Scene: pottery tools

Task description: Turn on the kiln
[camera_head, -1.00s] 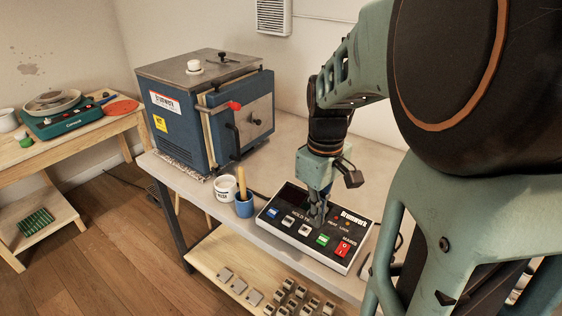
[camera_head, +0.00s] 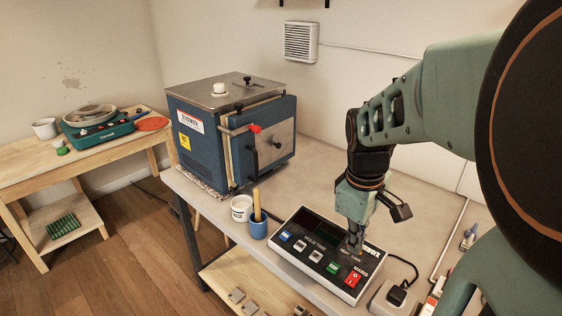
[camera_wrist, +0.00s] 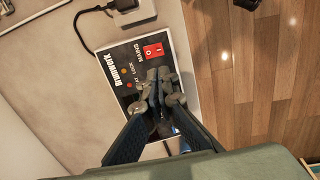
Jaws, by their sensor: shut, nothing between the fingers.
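The blue kiln (camera_head: 205,140) stands on the table with its front door shut and a red-tipped handle on it. Its control box (camera_head: 300,250) lies in front on the table, with a dark display, a blue button (camera_head: 286,236), white buttons, a green button (camera_head: 333,268) and a red rocker switch marked MAINS (camera_head: 352,280). The red switch also shows in the wrist view (camera_wrist: 153,51). My gripper (camera_head: 355,248) is shut and empty, pointing down over the box, between the display and the red switch. In the wrist view its fingertips (camera_wrist: 160,85) hide part of the panel.
A white pot (camera_head: 242,207) and a blue cup (camera_head: 258,226) with a wooden-handled tool stand left of the box. A plug sits in a white socket block (camera_head: 392,300) at its right. A side table (camera_head: 100,155) at the left holds a pottery wheel. The tabletop behind the box is clear.

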